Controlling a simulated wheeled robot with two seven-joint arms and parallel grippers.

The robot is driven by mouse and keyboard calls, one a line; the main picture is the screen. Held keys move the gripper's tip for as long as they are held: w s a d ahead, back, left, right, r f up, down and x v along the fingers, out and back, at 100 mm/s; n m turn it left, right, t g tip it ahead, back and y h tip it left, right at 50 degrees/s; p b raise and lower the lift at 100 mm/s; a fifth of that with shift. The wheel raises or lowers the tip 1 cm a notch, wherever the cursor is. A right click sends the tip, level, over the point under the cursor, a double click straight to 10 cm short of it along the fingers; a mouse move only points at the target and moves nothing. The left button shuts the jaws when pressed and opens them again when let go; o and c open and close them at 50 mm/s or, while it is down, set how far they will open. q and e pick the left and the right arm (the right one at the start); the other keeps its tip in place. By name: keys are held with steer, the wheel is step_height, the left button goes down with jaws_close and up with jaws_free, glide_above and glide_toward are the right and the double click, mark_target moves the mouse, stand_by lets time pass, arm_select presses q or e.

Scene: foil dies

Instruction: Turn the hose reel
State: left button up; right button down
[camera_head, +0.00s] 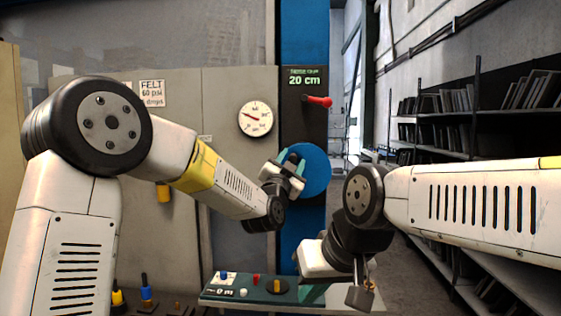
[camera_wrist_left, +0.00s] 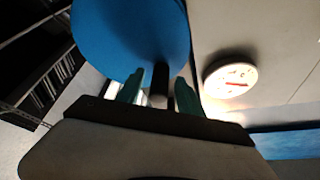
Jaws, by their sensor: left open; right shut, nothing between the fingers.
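The hose reel is a blue disc (camera_head: 316,172) on the front of a blue column, right of the gauge. It fills the top of the left wrist view (camera_wrist_left: 120,30). A dark peg-like handle (camera_wrist_left: 160,77) stands out from the disc. My left gripper (camera_head: 291,160) is at the disc's left side, open, with teal fingers. In the left wrist view its fingertips (camera_wrist_left: 158,84) lie on either side of the handle; contact cannot be told. My right gripper (camera_head: 361,292) is shut and empty, low and right of the reel.
A dark panel above the reel has a green display (camera_head: 304,80) reading 20 cm and a red lever (camera_head: 318,101). A round gauge (camera_head: 255,118) is on the grey cabinet. A green control panel (camera_head: 240,290) with knobs is below. Shelves (camera_head: 470,115) stand at right.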

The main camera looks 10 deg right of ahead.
arm_select(q)
steer(key=shift+w+d+r, duration=0.1)
steer(key=shift+w+d, duration=0.05)
steer(key=shift+w, duration=0.1)
jaws_close()
stand_by(1.4)
